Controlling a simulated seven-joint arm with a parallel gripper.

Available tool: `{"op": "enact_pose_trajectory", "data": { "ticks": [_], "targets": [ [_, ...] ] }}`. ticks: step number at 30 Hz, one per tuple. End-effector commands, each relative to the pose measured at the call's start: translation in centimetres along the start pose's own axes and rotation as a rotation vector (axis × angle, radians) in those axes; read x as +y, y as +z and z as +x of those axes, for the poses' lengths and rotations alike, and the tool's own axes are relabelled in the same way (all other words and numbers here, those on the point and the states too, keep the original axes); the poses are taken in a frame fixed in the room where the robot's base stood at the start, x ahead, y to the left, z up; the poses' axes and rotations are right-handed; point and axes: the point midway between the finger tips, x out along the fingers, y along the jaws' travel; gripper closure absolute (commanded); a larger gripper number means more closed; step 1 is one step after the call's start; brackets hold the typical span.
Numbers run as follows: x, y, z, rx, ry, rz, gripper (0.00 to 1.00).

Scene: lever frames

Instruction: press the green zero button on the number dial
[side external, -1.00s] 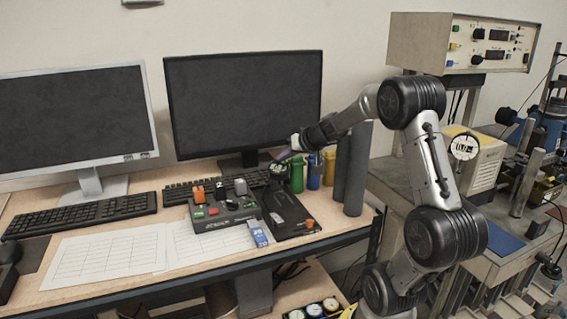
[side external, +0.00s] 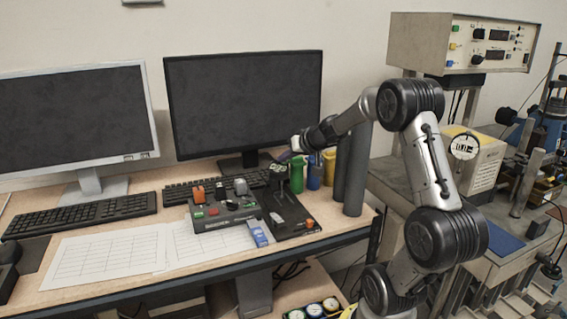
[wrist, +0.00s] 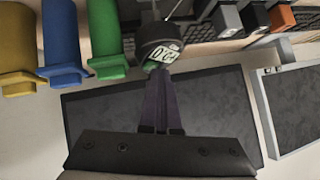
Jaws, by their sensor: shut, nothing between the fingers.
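The number dial (wrist: 161,52) is a small dark round gauge with a digital readout, seen upside down in the wrist view. A small patch of green shows at the lower edge of its face, beside my fingertips; I cannot make out the button clearly. In the side view the dial (side external: 279,167) sits on a stand over a black base, small and partly hidden near my gripper. My gripper (wrist: 159,74) is shut and empty. Its dark purple fingers point at the dial's face, and their tips appear at its edge. I cannot tell whether they touch it. In the side view my gripper (side external: 284,157) is beside the dial.
Green (side external: 297,176), blue (side external: 314,172) and yellow (side external: 329,168) bottles stand close behind the dial. Grey cylinders (side external: 352,175) stand to their right. A control box (side external: 222,210) with levers is left of the black base (side external: 290,213). A monitor (side external: 243,103) stands behind.

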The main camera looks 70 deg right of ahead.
Motion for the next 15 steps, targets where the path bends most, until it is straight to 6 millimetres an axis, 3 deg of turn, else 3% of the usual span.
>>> {"op": "enact_pose_trajectory", "data": {
  "ticks": [15],
  "targets": [
    [-0.75, -0.62, -1.0, -0.002, 0.0, 0.001, 1.0]
  ]
}}
